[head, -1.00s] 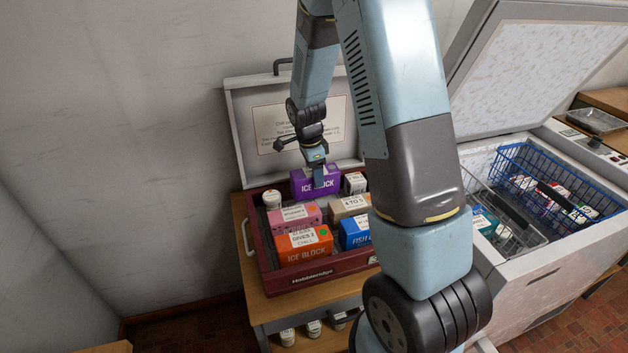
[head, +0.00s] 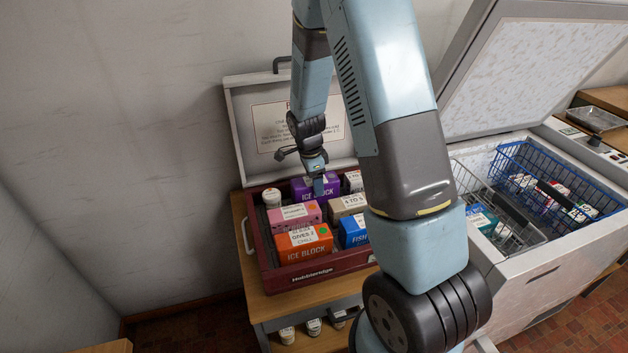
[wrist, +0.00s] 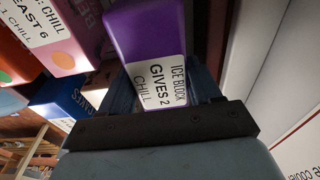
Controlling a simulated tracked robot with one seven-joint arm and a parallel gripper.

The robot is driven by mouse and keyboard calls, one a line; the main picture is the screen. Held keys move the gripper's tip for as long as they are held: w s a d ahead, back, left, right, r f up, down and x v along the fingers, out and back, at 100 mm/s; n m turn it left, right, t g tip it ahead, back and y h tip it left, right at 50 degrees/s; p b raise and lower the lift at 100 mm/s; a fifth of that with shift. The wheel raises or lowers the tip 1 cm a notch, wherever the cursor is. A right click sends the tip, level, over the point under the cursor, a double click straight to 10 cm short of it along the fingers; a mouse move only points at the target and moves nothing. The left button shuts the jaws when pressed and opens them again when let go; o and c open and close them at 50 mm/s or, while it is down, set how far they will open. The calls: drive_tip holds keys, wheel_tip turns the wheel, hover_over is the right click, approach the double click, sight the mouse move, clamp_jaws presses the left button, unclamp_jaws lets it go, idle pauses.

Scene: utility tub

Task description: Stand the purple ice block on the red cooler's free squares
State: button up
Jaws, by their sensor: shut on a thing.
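The purple ice block (head: 309,188) is at the back of the red cooler (head: 322,268), between a small white tub and a white carton. My gripper (head: 319,188) is shut on the purple ice block from above. In the wrist view the purple block (wrist: 150,42) sits between my fingers, with a label reading "ICE BLOCK GIVES 2 CHILL". The block now sits lower, level with the boxes around it. Its underside is hidden, so I cannot tell whether it touches the cooler floor.
In the cooler are a white tub (head: 271,198), a pink box (head: 297,216), an orange ice block (head: 304,243), a tan box (head: 346,206), a blue fish box (head: 354,231) and a white carton (head: 353,181). The cooler's lid (head: 246,122) stands open behind. An open chest freezer (head: 535,262) with baskets is right.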

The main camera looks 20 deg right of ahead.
drive_tip(key=o, duration=1.5)
wheel_tip(320, 180, up, 14)
drive_tip(key=a+f, duration=0.1)
drive_tip(key=a, duration=0.1)
drive_tip(key=s+d+r+n+t+y, duration=0.1)
drive_tip(key=s+d+r+n+t, duration=0.15)
drive_tip(key=s+r+n, duration=0.8)
drive_tip(key=s+r+n+t, duration=0.3)
drive_tip(key=s+r+n, duration=0.4)
drive_tip(key=s+r, duration=0.4)
drive_tip(key=shift+s+a, duration=0.4)
drive_tip(key=shift+s, duration=2.35)
drive_tip(key=shift+n, duration=0.25)
